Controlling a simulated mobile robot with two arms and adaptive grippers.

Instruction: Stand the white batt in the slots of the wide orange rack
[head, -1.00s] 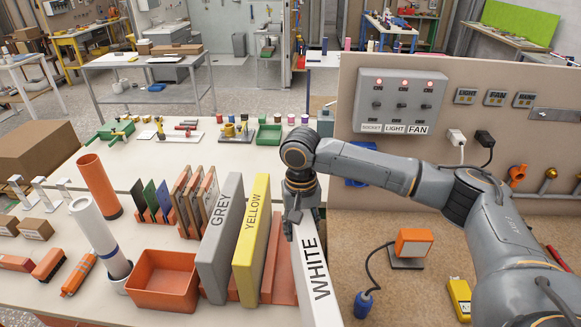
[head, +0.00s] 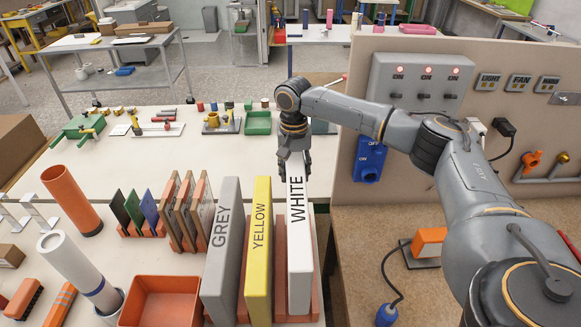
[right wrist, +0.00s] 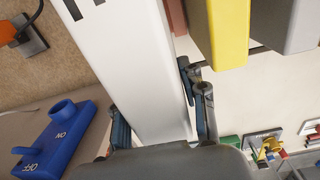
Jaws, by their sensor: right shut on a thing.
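The white batt (head: 300,255) is upright at the right end of the wide orange rack (head: 281,270), beside the yellow batt (head: 259,250) and the grey batt (head: 221,255). Rack parts show on both sides of the white batt; I cannot tell whether its lower edge is fully seated in the slot. My right gripper (head: 293,165) is shut on the far top end of the white batt. In the right wrist view the white batt (right wrist: 125,70) lies between the fingers, with the yellow batt (right wrist: 222,35) apart beside it. My left gripper is not in view.
An orange bin (head: 160,300) stands left of the grey batt. A smaller rack with thin boards (head: 188,210) is behind it. An upright panel with switches (head: 425,85) and a blue switch box (head: 370,160) stand to the right.

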